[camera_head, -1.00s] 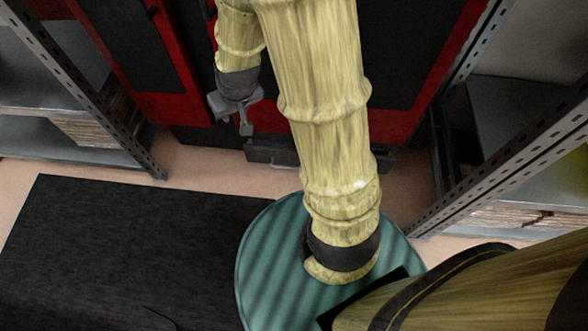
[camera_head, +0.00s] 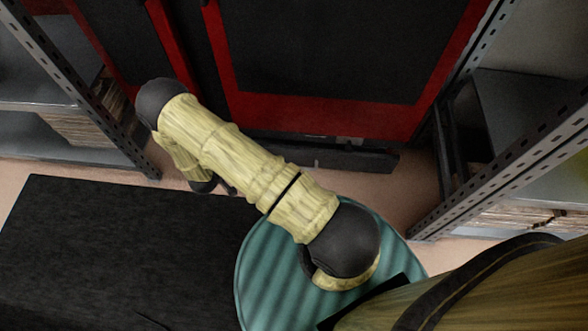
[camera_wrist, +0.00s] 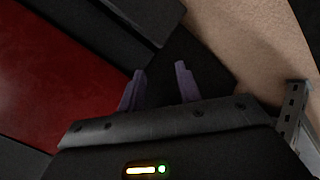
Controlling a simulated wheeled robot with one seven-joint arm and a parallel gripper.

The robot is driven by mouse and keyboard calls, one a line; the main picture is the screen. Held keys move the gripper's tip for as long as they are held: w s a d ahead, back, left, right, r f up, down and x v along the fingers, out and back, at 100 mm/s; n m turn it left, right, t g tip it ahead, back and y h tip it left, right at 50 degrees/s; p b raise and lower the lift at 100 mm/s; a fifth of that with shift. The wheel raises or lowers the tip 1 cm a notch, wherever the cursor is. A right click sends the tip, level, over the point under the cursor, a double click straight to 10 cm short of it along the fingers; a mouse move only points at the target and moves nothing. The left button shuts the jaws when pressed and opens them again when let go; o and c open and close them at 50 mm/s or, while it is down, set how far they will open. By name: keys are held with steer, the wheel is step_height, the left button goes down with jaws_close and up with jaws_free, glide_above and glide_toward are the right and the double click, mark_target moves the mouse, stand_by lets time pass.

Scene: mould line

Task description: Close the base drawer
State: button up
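The base drawer (camera_head: 352,159) is the low dark front along the foot of the red and black cabinet (camera_head: 330,118) in the head view. Its right part stands out from the cabinet, with a narrow gap and small grey parts showing behind it. Its left part is hidden by my arm. In the wrist view my gripper (camera_wrist: 160,85) has its two purplish fingers apart, with nothing between them. A dark slab (camera_wrist: 140,15) lies beyond them; I cannot tell whether it is the drawer. In the head view my gripper is mostly hidden behind my forearm, left of the drawer.
Metal shelving racks stand at left (camera_head: 75,85) and right (camera_head: 515,135), with the right post close to the drawer's right end. A rack post also shows in the wrist view (camera_wrist: 292,110). Pinkish floor (camera_head: 405,190) lies open in front of the drawer.

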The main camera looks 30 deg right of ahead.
steer(key=s+d+f+n+h+b, duration=0.1)
steer(key=s+d+f+n+h, duration=0.1)
steer(key=s+f, duration=0.4)
steer(key=s+d+f+n+t+h+b, duration=0.1)
steer(key=s+d+f+n+h, duration=0.1)
steer(key=s+d+f+h, duration=0.3)
steer(key=s+f, duration=0.2)
steer(key=s, duration=0.1)
steer(key=shift+s+d+f+b, duration=0.25)
steer(key=shift+s+d+b, duration=0.05)
steer(key=shift+s+d, duration=0.05)
steer(key=b+x, duration=0.2)
steer(key=x, duration=0.6)
steer(key=b+x, duration=0.3)
steer(key=x, duration=0.5)
steer(key=shift+w+r, duration=0.2)
steer(key=shift+w+d+b, duration=0.35)
steer(key=shift+d, duration=0.25)
jaws_close()
